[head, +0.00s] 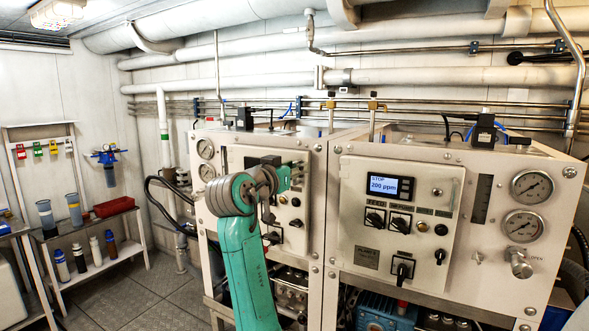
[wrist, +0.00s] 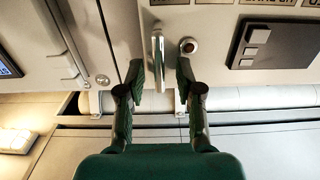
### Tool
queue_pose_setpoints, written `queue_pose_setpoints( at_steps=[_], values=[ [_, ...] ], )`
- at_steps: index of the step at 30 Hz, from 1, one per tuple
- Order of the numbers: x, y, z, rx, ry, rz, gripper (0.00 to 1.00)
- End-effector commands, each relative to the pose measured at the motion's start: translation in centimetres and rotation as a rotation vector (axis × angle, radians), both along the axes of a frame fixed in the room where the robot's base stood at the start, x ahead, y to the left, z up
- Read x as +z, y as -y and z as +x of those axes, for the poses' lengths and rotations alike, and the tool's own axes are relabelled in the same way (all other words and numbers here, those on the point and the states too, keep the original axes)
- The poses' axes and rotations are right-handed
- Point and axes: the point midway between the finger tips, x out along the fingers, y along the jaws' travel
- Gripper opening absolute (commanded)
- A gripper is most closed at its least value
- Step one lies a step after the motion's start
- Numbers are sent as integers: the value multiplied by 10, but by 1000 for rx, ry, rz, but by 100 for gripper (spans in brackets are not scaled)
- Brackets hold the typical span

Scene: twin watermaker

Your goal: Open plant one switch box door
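The left switch box door (head: 290,225) is a pale panel on the left cabinet and looks shut. My arm hides much of it in the head view. My gripper (head: 288,172) is at the upper part of this door. In the wrist view, my gripper (wrist: 159,75) is open, with one dark finger on each side of a slim metal handle (wrist: 158,50). I see gaps beside the handle; the depth between fingertips and handle is hard to tell. The right switch box door (head: 400,210) is also shut, with a lit display reading 200 ppm. I cannot read which box is plant one.
Two round gauges (head: 530,205) sit on the right cabinet. A round button (wrist: 188,46) is close beside one finger in the wrist view. Pipes (head: 430,76) run above. A shelf with bottles (head: 85,255) stands at the left, with open floor (head: 150,295) before it.

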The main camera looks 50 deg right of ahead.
Motion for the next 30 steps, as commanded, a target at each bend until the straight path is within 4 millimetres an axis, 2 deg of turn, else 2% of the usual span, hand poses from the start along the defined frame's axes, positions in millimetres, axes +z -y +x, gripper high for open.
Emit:
queue_pose_setpoints(
  at_steps=[10,11,15,30],
  values=[
    [0,5,1,0,0,0,35],
    [0,4,1,0,0,0,33],
    [0,4,1,1,0,0,0],
    [0,4,0,-35,1,1,0]
  ],
)
